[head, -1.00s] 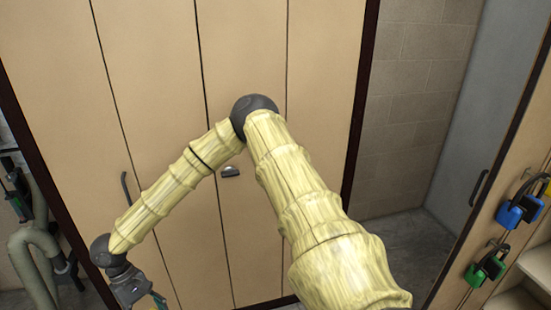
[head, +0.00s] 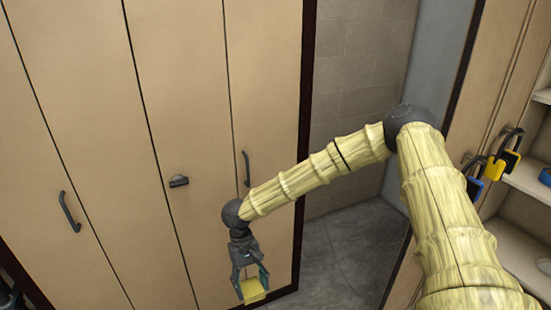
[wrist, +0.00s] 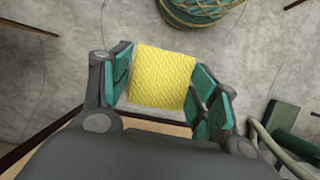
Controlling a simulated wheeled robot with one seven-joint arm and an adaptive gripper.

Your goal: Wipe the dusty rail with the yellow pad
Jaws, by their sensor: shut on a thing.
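My gripper (head: 249,279) hangs at the end of my arm in front of the tan doors, pointing down, and is shut on the yellow pad (head: 252,291). In the wrist view the textured yellow pad (wrist: 161,78) sits between the two green-padded fingers of my gripper (wrist: 163,88). The pad is in the air over the grey floor. I cannot make out the dusty rail in either view.
Tall tan doors (head: 180,100) with dark handles (head: 70,212) stand close behind my gripper. An opening with a concrete floor (head: 345,250) is right of them. Padlocks (head: 495,168) and open shelves (head: 525,180) are at the far right. A round green-and-tan object (wrist: 200,10) lies on the floor.

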